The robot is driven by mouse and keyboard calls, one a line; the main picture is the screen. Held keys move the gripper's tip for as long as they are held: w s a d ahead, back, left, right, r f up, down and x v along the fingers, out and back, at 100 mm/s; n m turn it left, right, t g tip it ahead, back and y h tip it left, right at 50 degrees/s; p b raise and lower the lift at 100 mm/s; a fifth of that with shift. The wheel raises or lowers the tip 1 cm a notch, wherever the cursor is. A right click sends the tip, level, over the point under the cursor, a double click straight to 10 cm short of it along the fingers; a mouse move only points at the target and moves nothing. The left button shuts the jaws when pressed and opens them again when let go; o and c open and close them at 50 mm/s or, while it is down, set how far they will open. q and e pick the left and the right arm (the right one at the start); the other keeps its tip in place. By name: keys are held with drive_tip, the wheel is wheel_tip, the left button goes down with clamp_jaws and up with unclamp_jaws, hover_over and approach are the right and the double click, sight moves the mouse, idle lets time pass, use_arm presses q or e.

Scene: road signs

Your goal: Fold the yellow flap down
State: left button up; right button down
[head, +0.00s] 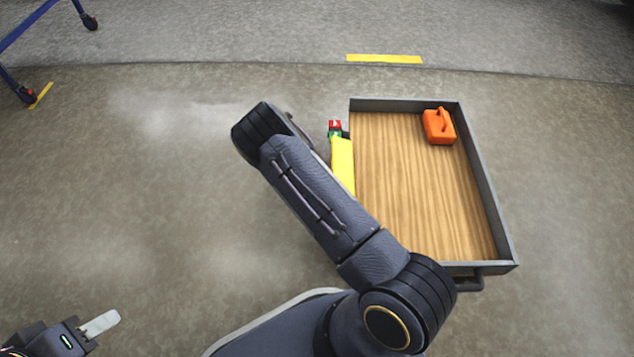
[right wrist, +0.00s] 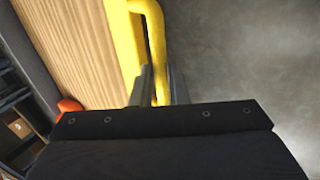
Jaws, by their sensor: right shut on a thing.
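The yellow flap (head: 343,165) shows as a narrow strip along the left side of a wood-floored tray (head: 420,200) with grey walls. My right arm hides its near part, and I cannot tell its angle. In the right wrist view, a bent yellow bar (right wrist: 158,35) runs down between the fingers of my right gripper (right wrist: 160,88), which is shut on it. My right gripper is hidden in the head view. My left gripper (head: 100,323) is at the bottom left, away from the tray. Only one pale finger shows clearly, so its opening cannot be told.
An orange can (head: 438,126) stands in the tray's far right corner. A small red and green thing (head: 335,129) is beside the flap's far end. A blue wheeled frame (head: 38,25) stands at the far left. The floor left of the tray is clear.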

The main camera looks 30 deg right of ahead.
drive_tip(key=shift+w+a+f, duration=0.1)
drive_tip(key=shift+a+f, duration=0.3)
drive_tip(key=shift+f, duration=0.05)
drive_tip(key=c, duration=1.4)
unclamp_jaws()
drive_tip(key=shift+f, duration=0.1)
drive_tip(key=shift+d+r, duration=0.1)
drive_tip(key=shift+r, duration=0.1)
drive_tip(key=p+v, duration=0.2)
drive_tip(key=v, duration=0.5)
drive_tip(key=shift+r+p, duration=0.35)
drive_tip(key=shift+p, duration=0.05)
drive_tip(key=shift+w, duration=0.1)
